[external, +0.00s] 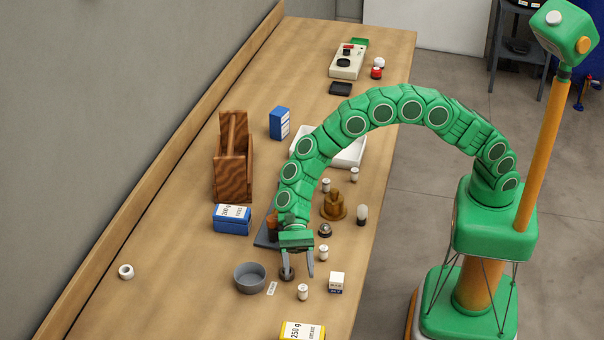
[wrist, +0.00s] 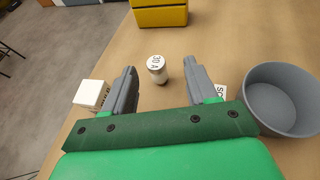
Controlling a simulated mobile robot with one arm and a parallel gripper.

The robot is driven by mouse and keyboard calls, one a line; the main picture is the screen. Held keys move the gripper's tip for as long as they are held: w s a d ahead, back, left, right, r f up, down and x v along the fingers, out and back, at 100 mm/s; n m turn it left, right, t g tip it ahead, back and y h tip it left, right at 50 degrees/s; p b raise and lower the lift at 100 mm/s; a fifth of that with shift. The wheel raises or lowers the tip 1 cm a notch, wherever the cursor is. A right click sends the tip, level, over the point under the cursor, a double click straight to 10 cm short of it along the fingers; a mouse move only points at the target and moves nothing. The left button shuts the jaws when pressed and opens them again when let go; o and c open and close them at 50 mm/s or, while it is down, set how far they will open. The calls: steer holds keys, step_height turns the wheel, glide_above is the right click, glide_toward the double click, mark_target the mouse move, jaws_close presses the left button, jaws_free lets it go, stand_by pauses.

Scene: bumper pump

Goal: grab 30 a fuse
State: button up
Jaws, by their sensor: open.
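A small white cylindrical fuse with a metal lower part and "30 A" on its top (wrist: 157,66) stands upright on the bench. In the external view the fuse (external: 303,292) is just below my fingertips in the picture, between the grey bowl and a small white box. My gripper (external: 299,275) is open and pointed down toward the bench. In the wrist view the fuse shows in the gap between the two grey fingers (wrist: 161,72), with space on both sides. I cannot tell how far above the bench the fingertips are.
The grey bowl (external: 249,278) stands left of my gripper, a white box (external: 337,281) right, and a yellow box (external: 303,331) at the near edge. Similar white cylinders (external: 323,253) and a brass-coloured part (external: 334,205) stand behind. A wooden caddy (external: 232,165) is farther left.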

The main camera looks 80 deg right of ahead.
mark_target(303, 287)
steer(key=s+a+f, duration=0.1)
steer(key=a, duration=0.1)
steer(key=s+a+f, duration=0.1)
steer(key=f, duration=0.1)
steer(key=shift+s+a, duration=0.1)
steer(key=shift+a, duration=0.5)
steer(key=shift+c, duration=0.4)
steer(key=c, duration=1)
